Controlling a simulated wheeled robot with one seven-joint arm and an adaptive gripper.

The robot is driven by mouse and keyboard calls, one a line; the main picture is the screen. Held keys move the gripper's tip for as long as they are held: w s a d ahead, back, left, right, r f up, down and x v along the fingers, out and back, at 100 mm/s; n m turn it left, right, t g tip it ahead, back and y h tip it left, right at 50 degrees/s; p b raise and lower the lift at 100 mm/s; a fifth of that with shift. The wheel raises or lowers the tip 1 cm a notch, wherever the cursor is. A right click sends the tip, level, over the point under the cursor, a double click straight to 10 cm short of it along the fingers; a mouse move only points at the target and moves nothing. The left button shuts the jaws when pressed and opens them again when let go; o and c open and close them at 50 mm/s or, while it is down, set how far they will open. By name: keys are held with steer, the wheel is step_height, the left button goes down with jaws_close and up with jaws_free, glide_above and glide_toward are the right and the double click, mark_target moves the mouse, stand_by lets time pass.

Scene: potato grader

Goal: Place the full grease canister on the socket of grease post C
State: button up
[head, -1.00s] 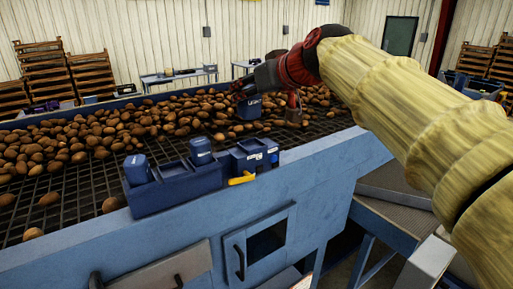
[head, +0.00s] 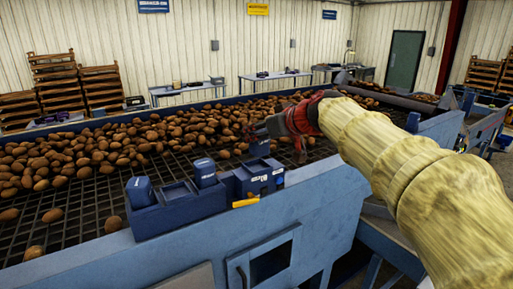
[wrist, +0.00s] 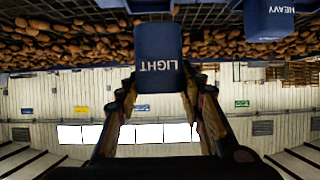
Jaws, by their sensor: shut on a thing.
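My gripper (head: 262,131) is shut on a dark blue canister (head: 259,148), held above the grader's mesh, behind the blue rack. In the wrist view the held canister (wrist: 159,50) fills the space between the fingers (wrist: 160,88) and carries the word LIGHT, upside down. Another blue canister, marked HEAVY (wrist: 278,18), shows at the top right of the wrist view. In the head view, one canister (head: 139,191) stands at the rack's left end and another (head: 204,172) near its middle. No letter C is readable, so I cannot tell which socket is post C's.
The blue rack (head: 178,214) sits on the grader's front edge, with a labelled box (head: 259,177) and a yellow handle (head: 246,202) at its right. Potatoes (head: 110,150) cover much of the mesh behind. Tables (head: 187,90) stand along the back wall.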

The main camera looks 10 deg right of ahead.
mark_target(268, 147)
steer(key=w+f, duration=0.1)
steer(key=f, duration=0.1)
steer(key=w+f, duration=0.1)
steer(key=f, duration=0.1)
steer(key=w+f, duration=0.1)
steer(key=f, duration=0.1)
steer(key=shift+w+d+f+p, duration=0.1)
steer(key=shift+w+f+p, duration=0.05)
steer(key=shift+p, duration=0.2)
steer(key=shift+f, duration=0.2)
steer(key=shift+f, duration=0.2)
steer(key=o, duration=1.3)
steer(key=shift+o, duration=0.2)
steer(key=shift+r, duration=0.15)
steer(key=shift+s+d+r, duration=0.1)
steer(key=shift+s+r, duration=0.1)
steer(key=shift+s, duration=0.1)
steer(key=b+v, duration=0.2)
steer(key=v, duration=0.9)
steer(key=shift+s, duration=0.2)
